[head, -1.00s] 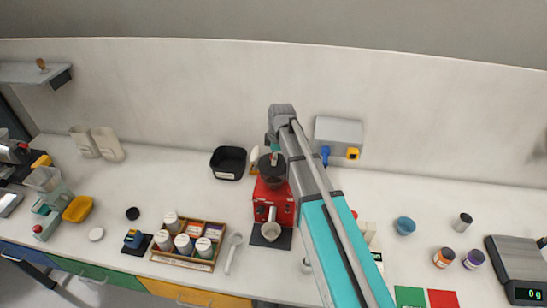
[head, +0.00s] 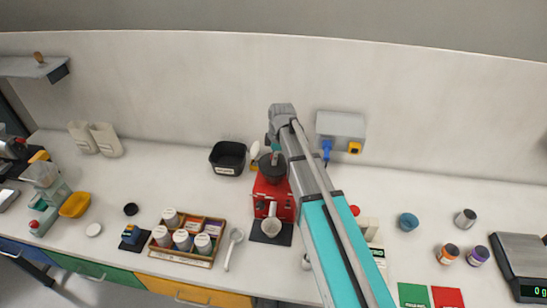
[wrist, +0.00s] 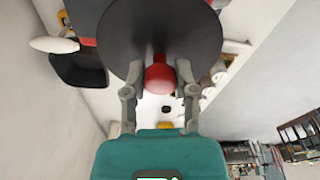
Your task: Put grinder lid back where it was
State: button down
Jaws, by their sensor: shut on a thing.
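The grinder lid (wrist: 160,30) is a dark round disc with a red knob (wrist: 159,77). In the wrist view my gripper (wrist: 158,80) has its two grey fingers on either side of the knob and is shut on it. The red grinder (head: 272,203) stands on the counter in the middle of the head view, with a dark top (head: 271,167). In the head view my gripper (head: 275,154) is over the grinder's top, partly hidden by my arm. I cannot tell whether the lid touches the grinder or is just above it.
A black bin (head: 228,158) stands left of the grinder, with a white oval-headed item between. A wooden tray (head: 188,240) of white-lidded jars and a spoon (head: 233,247) lie at front left. A grey wall box (head: 340,126) is behind on the right. My arm hides some counter.

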jog(key=shift+f+b, duration=0.6)
jog(key=shift+c, duration=1.6)
grip_release()
